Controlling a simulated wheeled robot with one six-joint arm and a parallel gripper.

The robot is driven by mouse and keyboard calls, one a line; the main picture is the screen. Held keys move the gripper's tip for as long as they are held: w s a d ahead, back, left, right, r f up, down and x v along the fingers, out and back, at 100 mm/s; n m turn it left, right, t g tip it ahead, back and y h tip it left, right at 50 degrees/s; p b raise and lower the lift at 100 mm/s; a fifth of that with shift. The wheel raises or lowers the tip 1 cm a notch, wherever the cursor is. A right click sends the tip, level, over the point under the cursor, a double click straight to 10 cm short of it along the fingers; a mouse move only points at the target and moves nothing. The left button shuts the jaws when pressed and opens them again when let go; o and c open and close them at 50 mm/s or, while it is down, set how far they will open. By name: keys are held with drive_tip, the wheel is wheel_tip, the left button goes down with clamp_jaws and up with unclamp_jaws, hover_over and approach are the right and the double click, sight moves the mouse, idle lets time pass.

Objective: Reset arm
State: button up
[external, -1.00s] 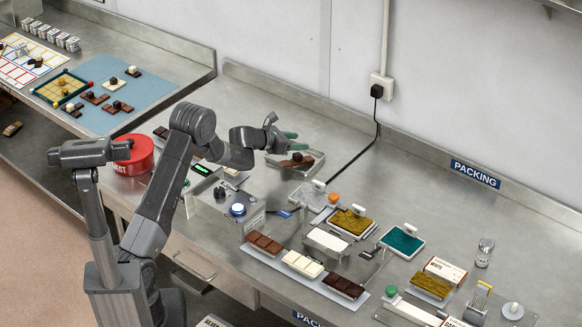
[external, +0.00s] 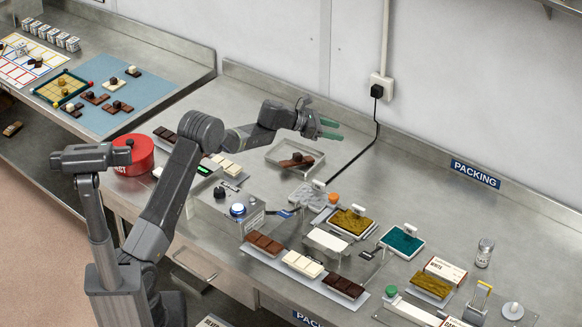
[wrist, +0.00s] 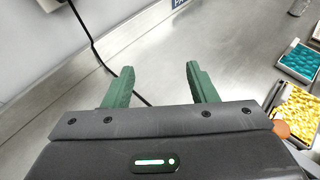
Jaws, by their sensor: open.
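My gripper (external: 329,129) has green fingers and is held raised above the steel bench, pointing right toward the wall. In the wrist view my gripper (wrist: 158,85) shows its two green fingers spread apart with nothing between them. Beyond the fingers are bare bench and a black cable. A shallow clear tray (external: 275,155) on the bench lies below and left of the gripper. A brown chocolate piece (external: 297,160) with a darker lump on it lies in that tray.
A black cable (external: 366,146) runs from a wall socket (external: 381,87) across the bench. Chocolate bars, gold and teal trays (external: 401,241) and a glass jar (external: 485,253) stand at the right. A red round container (external: 137,155) stands at the left. The bench along the wall is clear.

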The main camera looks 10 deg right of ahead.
drive_tip(key=s+d+f+m+g+y, duration=0.1)
drive_tip(key=s+d+f+m+g, duration=0.1)
drive_tip(key=s+d+m+g, duration=0.3)
drive_tip(key=shift+s+d+f+g+y+b, duration=0.4)
drive_tip(key=shift+s+d, duration=0.9)
drive_tip(key=shift+s, duration=1.05)
